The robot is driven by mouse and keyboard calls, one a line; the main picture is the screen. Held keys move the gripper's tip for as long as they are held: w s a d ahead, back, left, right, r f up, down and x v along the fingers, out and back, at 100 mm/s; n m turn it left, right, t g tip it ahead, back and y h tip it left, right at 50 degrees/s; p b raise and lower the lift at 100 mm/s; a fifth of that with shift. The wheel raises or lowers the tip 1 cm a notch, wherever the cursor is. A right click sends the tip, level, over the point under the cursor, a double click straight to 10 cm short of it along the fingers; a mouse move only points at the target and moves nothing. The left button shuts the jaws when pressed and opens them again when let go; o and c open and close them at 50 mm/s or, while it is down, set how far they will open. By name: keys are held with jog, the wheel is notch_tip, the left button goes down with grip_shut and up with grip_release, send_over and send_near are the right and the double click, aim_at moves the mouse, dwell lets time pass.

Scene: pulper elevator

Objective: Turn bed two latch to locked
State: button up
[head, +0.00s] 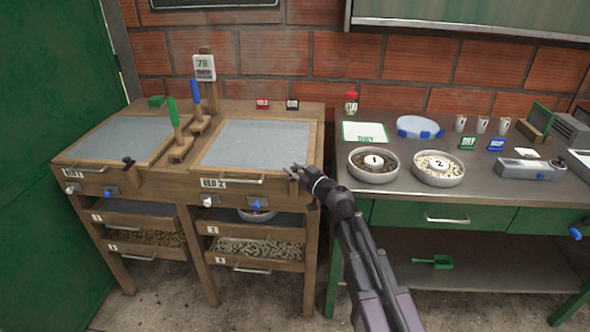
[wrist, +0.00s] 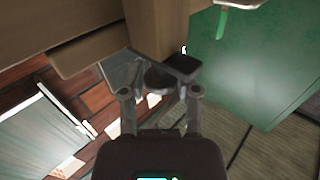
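Bed two is the right wooden bed, with a BED 2 label (head: 213,183) on its front and a grey sheet top (head: 255,143). My gripper (head: 295,171) is at its front right corner, in front of the spot matching bed one's black latch (head: 128,162). Bed two's latch cannot be made out in the head view, where my gripper covers that corner. In the wrist view my gripper's fingers (wrist: 160,72) are apart, close to brown wood. A small dark piece (wrist: 157,79) lies between them; it may be the latch, and contact cannot be told.
Bed two's front has a bar handle (head: 234,182), a white knob (head: 208,201) and a blue knob (head: 256,206). A steel table (head: 500,190) with two numbered bowls stands close to the right of my gripper. A narrow gap separates bed and table.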

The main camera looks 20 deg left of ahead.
jog(key=shift+o, duration=1.3)
jog(key=v, duration=1.2)
jog(key=shift+w+d+f, duration=0.1)
